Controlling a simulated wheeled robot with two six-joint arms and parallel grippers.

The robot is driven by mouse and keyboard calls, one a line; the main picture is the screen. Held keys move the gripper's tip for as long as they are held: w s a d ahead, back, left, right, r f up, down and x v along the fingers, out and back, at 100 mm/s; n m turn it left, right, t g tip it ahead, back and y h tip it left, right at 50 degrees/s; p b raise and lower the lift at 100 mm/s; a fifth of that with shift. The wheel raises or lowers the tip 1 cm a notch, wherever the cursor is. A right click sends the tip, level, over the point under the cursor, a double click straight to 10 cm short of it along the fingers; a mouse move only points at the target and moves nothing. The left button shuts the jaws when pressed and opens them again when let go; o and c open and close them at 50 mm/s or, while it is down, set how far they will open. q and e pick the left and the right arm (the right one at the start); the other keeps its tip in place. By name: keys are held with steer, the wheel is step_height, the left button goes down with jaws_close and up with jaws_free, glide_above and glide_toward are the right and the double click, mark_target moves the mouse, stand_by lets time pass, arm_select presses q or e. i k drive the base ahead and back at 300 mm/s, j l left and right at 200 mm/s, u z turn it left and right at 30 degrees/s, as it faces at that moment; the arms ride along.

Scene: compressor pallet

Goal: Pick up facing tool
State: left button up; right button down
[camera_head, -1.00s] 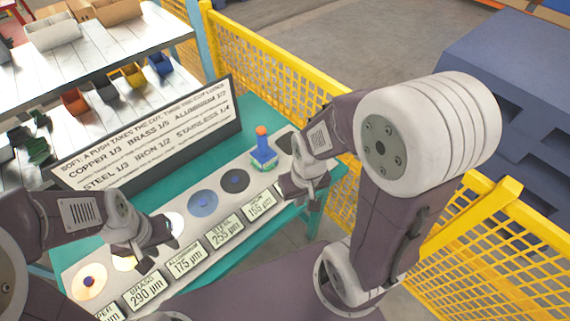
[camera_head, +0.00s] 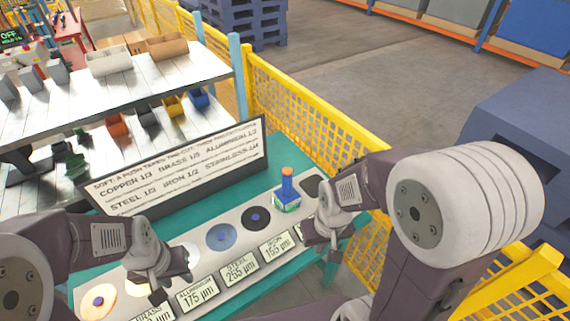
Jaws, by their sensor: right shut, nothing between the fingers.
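The likely facing tool (camera_head: 287,192), a blue upright piece with an orange top and a white and green base, stands on the grey strip at the back right of the teal table. My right gripper (camera_head: 318,246) is just right of and in front of the tool, apart from it in the picture; it is shut and empty. My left gripper (camera_head: 172,287) hangs over the left part of the strip, near the aluminium label; its fingers are too small and dark to tell whether they are open.
Several discs, such as a blue disc (camera_head: 221,237) and a dark disc (camera_head: 256,219), lie on the strip behind label plates (camera_head: 239,269). A sign board (camera_head: 180,165) stands behind. A yellow mesh fence (camera_head: 310,120) runs along the right. A white shelf (camera_head: 120,95) with bins is at the back left.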

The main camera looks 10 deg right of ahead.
mark_target(286, 197)
steer(key=l+u, duration=0.85)
steer(key=l, duration=0.15)
steer(key=l+u, duration=0.45)
steer(key=k+l+u, duration=0.25)
steer(key=l+u, duration=0.15)
